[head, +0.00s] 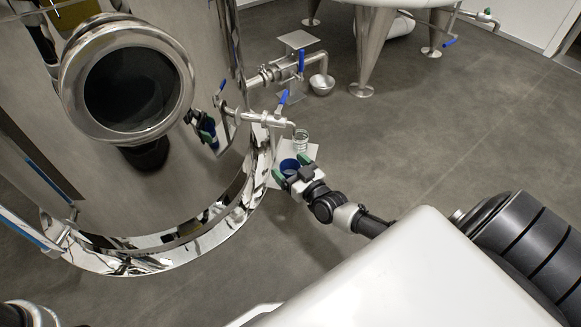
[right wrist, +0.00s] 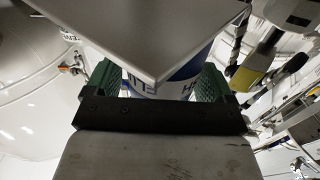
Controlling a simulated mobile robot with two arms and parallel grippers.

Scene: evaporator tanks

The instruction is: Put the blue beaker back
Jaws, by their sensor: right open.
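The blue beaker (head: 289,165) stands at the near end of a small pale plate (head: 313,151) beside the big tank. My right gripper (head: 291,168) has its green fingers on either side of the beaker, open. In the right wrist view the beaker (right wrist: 180,86), white and blue with dark lettering, shows between the green fingers (right wrist: 160,88). The plate (right wrist: 140,35) fills the top of that view and hides much of the beaker. I cannot tell whether either finger touches it. My left gripper is not in view.
The shiny tank (head: 190,200) is close on the left. The floor to the right is clear.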

